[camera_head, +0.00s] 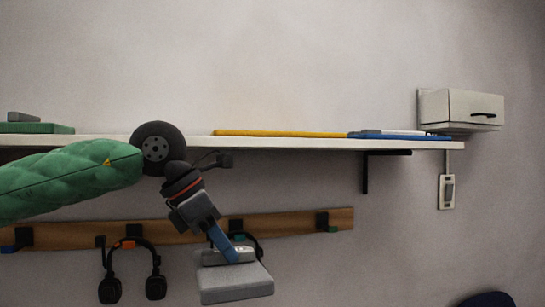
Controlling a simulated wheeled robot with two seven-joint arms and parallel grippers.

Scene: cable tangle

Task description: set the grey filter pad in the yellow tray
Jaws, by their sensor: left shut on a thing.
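The yellow tray (280,133) lies on the white wall shelf, seen nearly edge-on, so its inside is hidden. My left gripper (232,262) hangs below the shelf, in front of the wooden hook rail. It is shut on a flat grey block, which looks like the grey filter pad (236,284). The pad is apart from the shelf, lower than the yellow tray and left of the tray's middle. My right gripper is not in view.
The shelf (310,143) also bears a green tray (40,128) with a grey block (23,116) and a blue tray (420,137) with a flat thing on it. Headphones (131,243) hang from the rail (285,224). A white box (461,108) is at the right.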

